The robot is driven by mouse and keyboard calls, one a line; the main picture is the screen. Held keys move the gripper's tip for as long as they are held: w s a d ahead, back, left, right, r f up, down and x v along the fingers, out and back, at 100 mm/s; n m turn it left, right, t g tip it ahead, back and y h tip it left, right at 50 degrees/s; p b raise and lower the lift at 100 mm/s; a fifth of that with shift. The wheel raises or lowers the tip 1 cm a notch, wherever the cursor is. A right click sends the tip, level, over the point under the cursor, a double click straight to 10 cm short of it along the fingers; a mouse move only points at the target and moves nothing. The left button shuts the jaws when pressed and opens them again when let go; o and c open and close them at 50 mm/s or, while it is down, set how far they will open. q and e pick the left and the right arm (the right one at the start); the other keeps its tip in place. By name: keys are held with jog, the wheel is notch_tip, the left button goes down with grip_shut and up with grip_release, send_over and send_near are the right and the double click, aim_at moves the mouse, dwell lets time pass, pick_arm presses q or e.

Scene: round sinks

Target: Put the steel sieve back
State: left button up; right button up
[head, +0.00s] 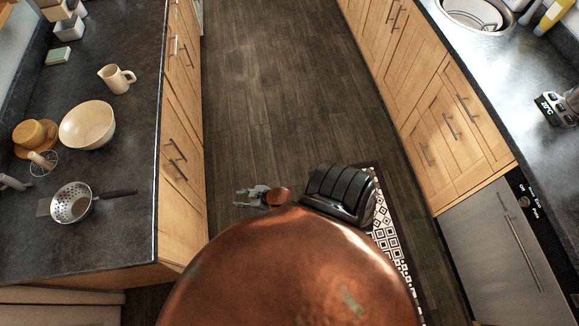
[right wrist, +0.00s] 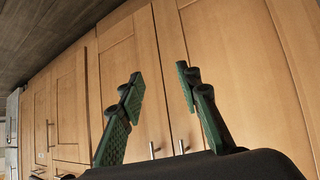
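The steel sieve (head: 72,203), a perforated round bowl with a long dark handle, sits on the dark left counter in the head view. Its handle points right, towards the counter's edge. My right gripper (head: 242,197) is over the floor, right of that counter and apart from the sieve. In the right wrist view its green-padded fingers (right wrist: 159,76) are spread with nothing between them, and wooden cabinet doors show beyond. The sieve is not in the right wrist view. My left gripper is not in view.
A cream bowl (head: 87,125), a jug (head: 116,78) and a whisk (head: 43,160) stand near the sieve. A large copper-coloured rounded surface (head: 290,270) blocks the lower middle. Open floor (head: 265,90) lies between the counters. A sink (head: 476,14) is at upper right.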

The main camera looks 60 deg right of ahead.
jog(key=s+d+f+m+g+h, duration=0.1)
jog(key=s+f+g, duration=0.2)
jog(key=s+f, duration=0.6)
jog(key=s+d+f+g+h, duration=0.1)
jog(key=s+f+g, duration=0.1)
jog(key=s+f, duration=0.75)
jog(key=s+a+f+g, duration=0.1)
jog(key=s+f+g, duration=0.1)
jog(key=s, duration=0.8)
jog(key=s+a+f+g, duration=0.1)
jog(key=s+g, duration=0.1)
jog(key=s, duration=0.9)
jog(key=shift+a+f+m, duration=0.25)
jog(key=shift+f+m, duration=0.05)
jog(key=shift+f, duration=0.05)
